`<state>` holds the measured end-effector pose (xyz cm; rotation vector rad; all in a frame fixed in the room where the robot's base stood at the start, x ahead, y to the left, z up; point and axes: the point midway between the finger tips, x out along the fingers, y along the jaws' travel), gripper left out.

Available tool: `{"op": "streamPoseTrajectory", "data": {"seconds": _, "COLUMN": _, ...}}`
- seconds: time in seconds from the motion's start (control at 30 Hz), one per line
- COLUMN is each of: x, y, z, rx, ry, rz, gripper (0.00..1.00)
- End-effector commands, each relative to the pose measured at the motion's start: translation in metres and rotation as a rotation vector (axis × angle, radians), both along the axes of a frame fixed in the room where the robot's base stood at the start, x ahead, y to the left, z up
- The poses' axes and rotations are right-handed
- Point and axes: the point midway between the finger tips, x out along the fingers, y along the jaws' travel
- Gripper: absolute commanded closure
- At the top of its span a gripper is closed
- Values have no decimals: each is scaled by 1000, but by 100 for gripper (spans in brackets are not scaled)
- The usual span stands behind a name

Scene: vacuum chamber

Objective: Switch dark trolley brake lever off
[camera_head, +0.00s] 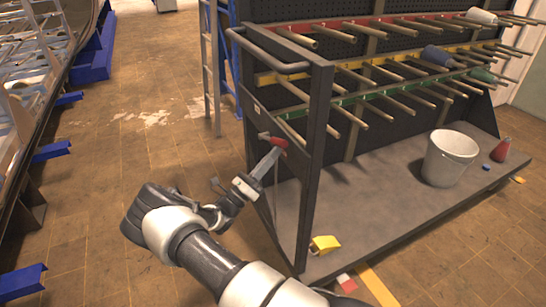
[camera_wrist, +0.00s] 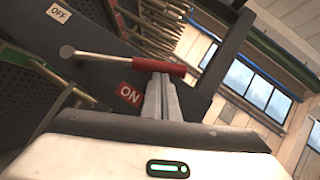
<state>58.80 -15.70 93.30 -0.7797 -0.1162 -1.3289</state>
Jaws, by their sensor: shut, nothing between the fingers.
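The dark trolley (camera_head: 318,150) stands at centre right, with its brake lever (camera_head: 277,142) on the near end frame. In the wrist view the lever (camera_wrist: 160,67) has a red grip and a thin metal rod ending in a round knob at left. The red grip lies just above the red ON label (camera_wrist: 129,94); the pale OFF label (camera_wrist: 59,13) is at upper left. My gripper (camera_head: 268,162) is shut and empty, its fingertips (camera_wrist: 158,82) right at the red grip's near side. I cannot tell whether they touch it. The fingertips hide part of the grip.
Rows of pegs in red, yellow and green rails (camera_head: 390,95) project from the trolley's panel. A white bucket (camera_head: 449,158) and a red bottle (camera_head: 504,150) stand on its deck. A yellow block (camera_head: 325,244) is at the near corner.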

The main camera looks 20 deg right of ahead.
Motion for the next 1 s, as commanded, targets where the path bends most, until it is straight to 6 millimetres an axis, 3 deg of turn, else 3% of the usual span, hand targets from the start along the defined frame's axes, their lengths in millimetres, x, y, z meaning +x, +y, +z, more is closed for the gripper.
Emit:
{"op": "streamPoseTrajectory", "data": {"seconds": 0.03, "x": 1, "y": 0, "z": 15, "rx": -3, "ry": 30, "rz": 0, "gripper": 100}}
{"op": "streamPoseTrajectory", "data": {"seconds": 0.5, "x": 32, "y": 1, "z": 78, "rx": -16, "ry": 454, "rz": 0, "gripper": 100}}
{"op": "streamPoseTrajectory", "data": {"seconds": 1.0, "x": 88, "y": 2, "z": 117, "rx": -29, "ry": 903, "rz": 1, "gripper": 100}}
